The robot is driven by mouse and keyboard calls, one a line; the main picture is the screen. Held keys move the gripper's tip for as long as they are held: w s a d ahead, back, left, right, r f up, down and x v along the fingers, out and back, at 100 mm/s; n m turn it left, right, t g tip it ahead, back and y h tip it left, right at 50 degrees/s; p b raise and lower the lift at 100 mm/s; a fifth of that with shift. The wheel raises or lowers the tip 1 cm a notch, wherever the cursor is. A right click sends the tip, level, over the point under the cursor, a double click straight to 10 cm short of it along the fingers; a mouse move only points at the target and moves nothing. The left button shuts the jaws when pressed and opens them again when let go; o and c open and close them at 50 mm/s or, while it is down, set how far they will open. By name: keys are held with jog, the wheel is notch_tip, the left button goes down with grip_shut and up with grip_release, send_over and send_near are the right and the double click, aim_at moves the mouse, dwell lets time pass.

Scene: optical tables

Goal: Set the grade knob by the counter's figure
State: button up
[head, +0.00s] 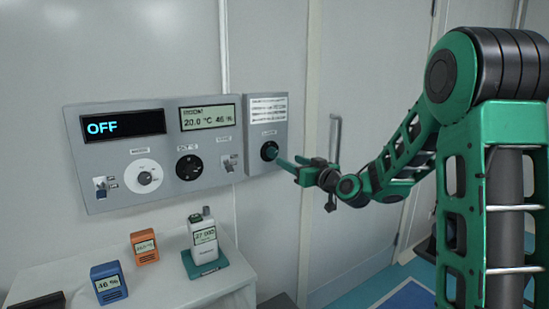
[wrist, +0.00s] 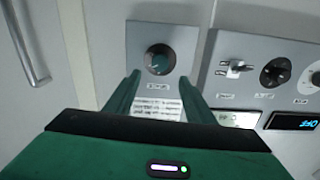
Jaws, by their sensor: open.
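The dark round grade knob (head: 269,151) is on a small grey panel (head: 253,110) at the right of the wall console, under a white printed card. It also shows in the wrist view (wrist: 159,60), with a teal tint on its face. My gripper (head: 288,162) is open, its fingers pointing at this knob. In the wrist view my fingertips (wrist: 160,77) lie to either side just below the knob, and I cannot tell whether they touch it. The counter (head: 203,240) is a white handheld unit on a teal base; its display seems to start with 27, the rest is too small.
The wide console (head: 125,190) has a dark display reading OFF, a 20.0 °C display, a white dial (head: 145,176), a black dial (head: 189,167) and toggle switches. Orange (head: 145,247) and blue (head: 108,283) meters stand on the white table (head: 215,288). A door handle (head: 335,150) is at right.

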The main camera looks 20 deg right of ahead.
aim_at(274, 153)
jog(key=x, duration=1)
jog(key=shift+w, duration=0.1)
jog(key=shift+c, duration=0.5)
jog(key=c, duration=1)
